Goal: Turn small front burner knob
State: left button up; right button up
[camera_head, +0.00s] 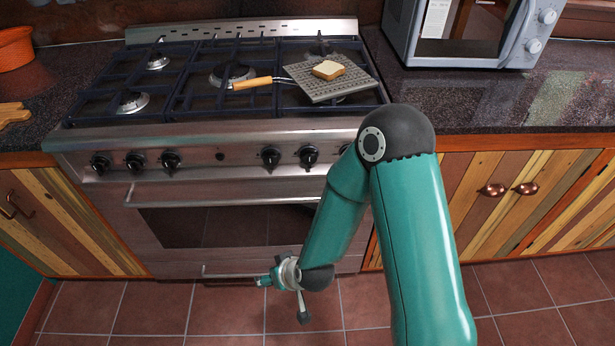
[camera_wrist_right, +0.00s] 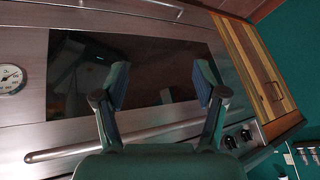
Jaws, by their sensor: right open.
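The stove front carries a row of black knobs: a left group (camera_head: 134,161) and a right group (camera_head: 270,157), with one at the far right partly behind my arm. The frames do not mark which knob serves the small front burner. A front-left burner (camera_head: 132,102) shows on the cooktop. My right gripper (camera_head: 272,278) is low in front of the stove, below and apart from the knobs. In the wrist view its fingers (camera_wrist_right: 161,84) are spread and empty in front of the oven door; two knobs (camera_wrist_right: 238,137) show at lower right. My left gripper is not in view.
The oven handle (camera_head: 225,193) runs below the knobs. A grill plate with bread (camera_head: 328,69) and a wooden handle sits on the right burners. A microwave (camera_head: 465,30) stands on the right counter. The floor (camera_head: 150,310) before the stove is clear at left.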

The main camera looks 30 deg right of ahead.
jog(key=w+d+r+t+h+b, duration=0.2)
jog(key=w+d+r+t+b, duration=0.1)
jog(key=w+t+b, duration=0.3)
pick_arm(q)
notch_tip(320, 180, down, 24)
jog(key=b, duration=1.5)
pick_arm(e)
jog(key=m+t+h+p, duration=0.3)
jog(key=m+h+p, duration=0.25)
jog(key=h, duration=0.35)
send_near(309, 161)
pick_arm(q)
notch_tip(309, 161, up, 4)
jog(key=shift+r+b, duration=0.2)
jog(key=shift+b, duration=0.3)
pick_arm(e)
jog(key=shift+n, duration=0.45)
jog(key=x, duration=1)
jog(key=shift+w+d, duration=0.2)
jog(key=shift+w, duration=0.1)
jog(key=shift+c, duration=0.3)
